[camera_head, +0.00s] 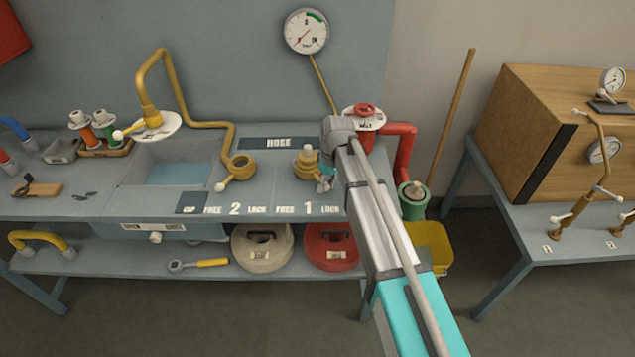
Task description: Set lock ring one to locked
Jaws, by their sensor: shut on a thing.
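Lock ring one (305,168) is a brass ring on the bench front, above the label "FREE 1 LOCK" (307,208). A brass fitting with a pale top stands in it. My gripper (325,180) is at the ring's right side, above the LOCK end of the label, shut on the ring's handle. The handle's tip is hidden by the fingers and wrist, so its exact angle cannot be told. Lock ring two (243,164) is to the left, with its white-knobbed handle (221,186) pointing down-left towards its FREE side.
A yellow bent pipe (200,125) rises over the sink (178,172) on the left. A red valve (364,112) and red pipe (402,129) stand behind my arm. A gauge (306,31) hangs on the wall. Red and cream reels (331,246) lie on the lower shelf.

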